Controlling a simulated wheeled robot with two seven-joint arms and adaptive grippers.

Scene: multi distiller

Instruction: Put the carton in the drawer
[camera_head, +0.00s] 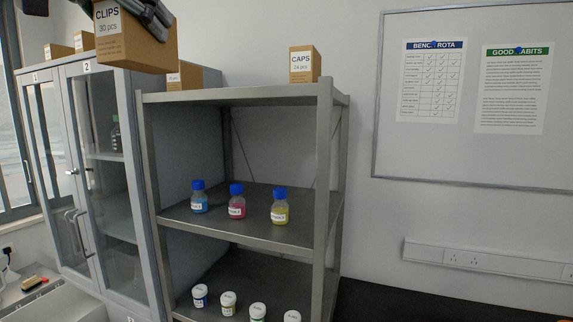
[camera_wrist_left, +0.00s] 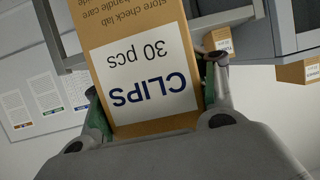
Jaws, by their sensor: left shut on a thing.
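The carton (camera_head: 138,42) is a brown box with a white label reading CLIPS 30 pcs. It is high at the upper left of the head view, in front of the cabinet top. My left gripper (camera_head: 150,10) is shut on it, partly cut off by the frame's top edge. In the left wrist view the carton (camera_wrist_left: 135,55) sits between the two fingers, its label upside down in the picture. I cannot make out a drawer for certain; a pale boxy edge (camera_head: 62,304) shows at the lower left. My right gripper is not in view.
A grey cabinet (camera_head: 143,190) with glass doors stands at left, with other cartons on top. A metal rack (camera_head: 323,180) holds a CAPS carton (camera_head: 304,64), several blue-capped bottles and white-lidded jars. A whiteboard (camera_head: 480,165) hangs at right.

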